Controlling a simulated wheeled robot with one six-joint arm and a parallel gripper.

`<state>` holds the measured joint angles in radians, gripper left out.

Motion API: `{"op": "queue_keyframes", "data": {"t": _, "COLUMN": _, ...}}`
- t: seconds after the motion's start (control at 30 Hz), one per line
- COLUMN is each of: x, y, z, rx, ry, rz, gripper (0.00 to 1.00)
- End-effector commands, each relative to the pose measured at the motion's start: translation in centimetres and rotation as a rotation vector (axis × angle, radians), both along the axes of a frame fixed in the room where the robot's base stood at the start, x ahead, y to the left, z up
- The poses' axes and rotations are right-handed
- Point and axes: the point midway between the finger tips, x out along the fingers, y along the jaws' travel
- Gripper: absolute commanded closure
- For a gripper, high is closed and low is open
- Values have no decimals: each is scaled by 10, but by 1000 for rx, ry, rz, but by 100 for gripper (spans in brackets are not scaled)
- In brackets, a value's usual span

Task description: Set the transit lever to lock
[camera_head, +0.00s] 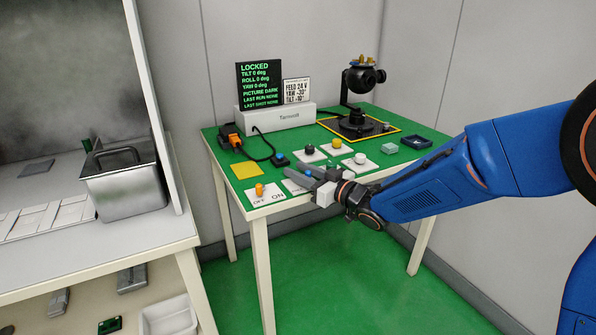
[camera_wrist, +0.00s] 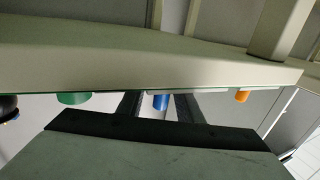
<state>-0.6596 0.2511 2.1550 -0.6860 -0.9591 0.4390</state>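My gripper (camera_head: 308,179) is at the front edge of the green-topped table, over the front row of controls. In the wrist view its two dark fingers (camera_wrist: 157,104) are apart, with a blue lever or knob (camera_wrist: 161,102) showing between them; contact cannot be told. In the head view the fingers largely hide that control and its plate. An orange lever (camera_head: 259,188) stands on a white OFF/ON plate to the left; it also shows in the wrist view (camera_wrist: 242,95). No readable label marks the transit lever. A black display (camera_head: 260,86) reads LOCKED, with tilt, roll and yaw at 0 deg.
A gimbal camera (camera_head: 361,79) stands at the back on a yellow-framed pad. A metal bin (camera_head: 124,184) sits on the left bench.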

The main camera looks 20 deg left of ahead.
Motion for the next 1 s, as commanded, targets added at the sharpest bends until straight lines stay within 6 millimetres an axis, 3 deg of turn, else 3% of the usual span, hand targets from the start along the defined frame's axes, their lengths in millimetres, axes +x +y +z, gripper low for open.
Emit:
{"op": "queue_keyframes", "data": {"t": 0.7, "x": -46, "y": -124, "z": 1, "rx": 2, "ry": -1, "rz": -3, "gripper": 68}}
{"op": "queue_keyframes", "data": {"t": 1.0, "x": -59, "y": -154, "z": 0, "rx": 1, "ry": 0, "rz": -1, "gripper": 68}}
